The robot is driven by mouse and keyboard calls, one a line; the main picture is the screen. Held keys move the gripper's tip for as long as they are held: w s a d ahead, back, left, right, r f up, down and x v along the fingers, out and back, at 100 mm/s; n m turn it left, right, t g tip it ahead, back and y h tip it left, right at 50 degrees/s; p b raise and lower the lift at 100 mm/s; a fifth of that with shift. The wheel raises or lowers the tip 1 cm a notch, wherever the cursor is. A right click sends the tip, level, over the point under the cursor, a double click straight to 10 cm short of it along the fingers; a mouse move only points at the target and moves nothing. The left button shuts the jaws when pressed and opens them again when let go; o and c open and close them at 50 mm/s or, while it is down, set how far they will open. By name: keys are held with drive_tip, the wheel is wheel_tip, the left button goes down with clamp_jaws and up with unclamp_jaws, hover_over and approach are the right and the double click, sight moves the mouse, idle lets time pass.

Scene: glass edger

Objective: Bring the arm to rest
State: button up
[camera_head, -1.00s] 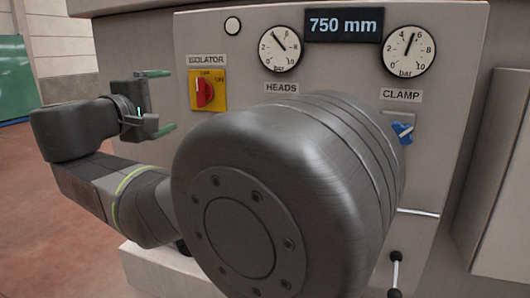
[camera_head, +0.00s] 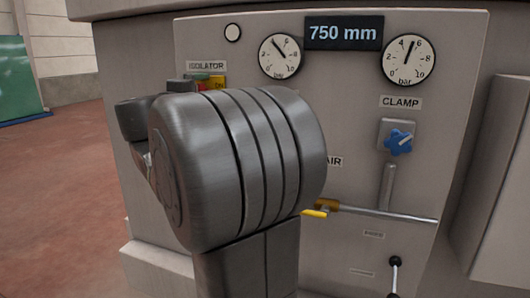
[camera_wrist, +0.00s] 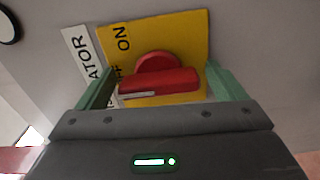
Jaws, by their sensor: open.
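My arm's large grey joint (camera_head: 235,165) fills the middle of the head view, in front of the panel. My gripper (camera_wrist: 163,78) is open in the wrist view, with one green finger on each side of the red isolator knob (camera_wrist: 165,82). I cannot tell whether the fingers touch the knob. The knob's white mark is at its left end, near the partly hidden OFF lettering; ON is printed above it. In the head view the arm hides most of the yellow isolator plate (camera_head: 217,83) and of my gripper.
The panel carries two pressure gauges (camera_head: 409,55), a 750 mm display (camera_head: 344,33) and a blue clamp knob (camera_head: 398,142). A yellow-handled air valve (camera_head: 316,212) sits right of my arm, with a black-tipped lever (camera_head: 395,262) lower right. Open floor (camera_head: 60,200) lies at left.

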drive_tip(key=shift+s+m, duration=0.2)
drive_tip(key=shift+m, duration=0.6)
drive_tip(key=m+p, duration=0.1)
drive_tip(key=m, duration=0.2)
drive_tip(key=shift+r+m, duration=0.1)
drive_tip(key=shift+m, duration=0.2)
drive_tip(key=shift+m+p, duration=2)
drive_tip(key=shift+m, duration=1)
drive_tip(key=shift+s+a, duration=0.15)
drive_tip(key=shift+s, duration=0.25)
